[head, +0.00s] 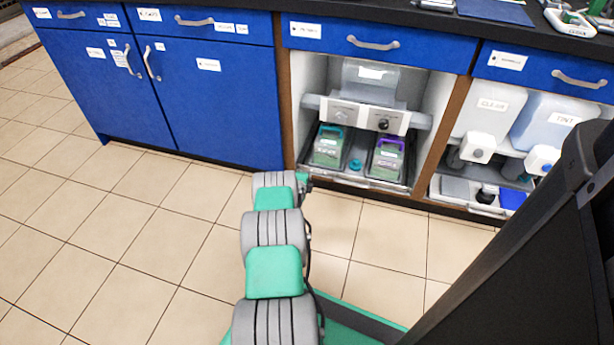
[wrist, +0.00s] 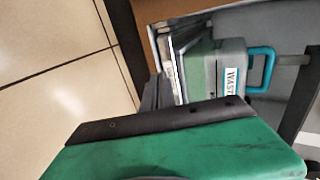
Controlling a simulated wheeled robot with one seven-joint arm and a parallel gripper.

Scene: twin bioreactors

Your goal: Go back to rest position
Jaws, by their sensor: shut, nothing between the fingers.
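My arm reaches forward in the head view toward the open cabinet bay. My gripper (wrist: 160,88) shows in the wrist view as dark fingers beyond my green wrist housing; it is shut and empty. In the wrist view, a green-grey container with a waste label (wrist: 232,75) and a teal handle stands just beyond the fingers, apart from them as far as I can tell. In the head view, my arm's end is low in front of the bay's left side, and the fingers are hard to make out.
The bay has a tray (head: 350,182) with a teal-handled container (head: 329,147) and a purple-handled one (head: 386,158). Clear and tint jugs (head: 490,105) stand in the right bay. Blue cabinets (head: 220,100) line the left. The tiled floor (head: 130,225) is clear.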

